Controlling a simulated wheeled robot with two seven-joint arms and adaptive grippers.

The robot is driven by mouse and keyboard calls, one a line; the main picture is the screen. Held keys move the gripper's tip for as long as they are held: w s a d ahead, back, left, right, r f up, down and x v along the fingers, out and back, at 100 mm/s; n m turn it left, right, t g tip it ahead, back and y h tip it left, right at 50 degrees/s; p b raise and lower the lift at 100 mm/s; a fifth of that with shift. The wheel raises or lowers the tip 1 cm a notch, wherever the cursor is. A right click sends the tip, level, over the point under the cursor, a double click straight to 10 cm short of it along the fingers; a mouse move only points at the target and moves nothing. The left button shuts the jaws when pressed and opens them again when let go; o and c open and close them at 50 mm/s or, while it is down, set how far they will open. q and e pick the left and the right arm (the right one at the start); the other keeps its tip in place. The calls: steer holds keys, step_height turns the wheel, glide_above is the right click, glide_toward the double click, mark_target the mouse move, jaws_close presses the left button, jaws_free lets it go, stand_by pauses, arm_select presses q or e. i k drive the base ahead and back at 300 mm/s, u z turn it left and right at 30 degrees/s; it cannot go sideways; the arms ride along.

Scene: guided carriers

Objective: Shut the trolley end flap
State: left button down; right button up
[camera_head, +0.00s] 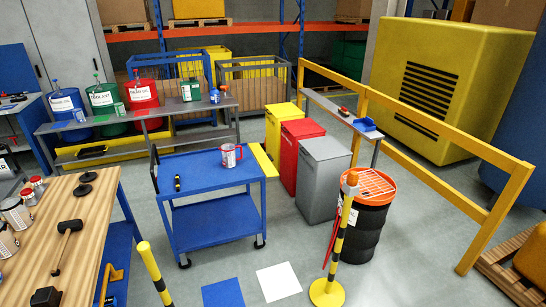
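The blue trolley (215,215) stands on the grey floor in the middle of the view, with an upper and a lower deck and a dark handle at its left end. A yellow end flap (264,161) is at the right end of the upper deck. It sticks out from that end at about deck height, slanting outward. A white and red mug (231,155) stands on the upper deck, near the flap. A small black and yellow tool (178,183) lies near the deck's left edge. Neither of my grippers is in view.
A wooden workbench (85,215) stands at left. Yellow, red and grey bins (323,180) stand right of the trolley. A black drum (365,225) and a striped post (340,240) stand front right.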

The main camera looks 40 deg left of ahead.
mark_target(264, 159)
steer(key=i, duration=3.4)
steer(key=u, duration=2.65)
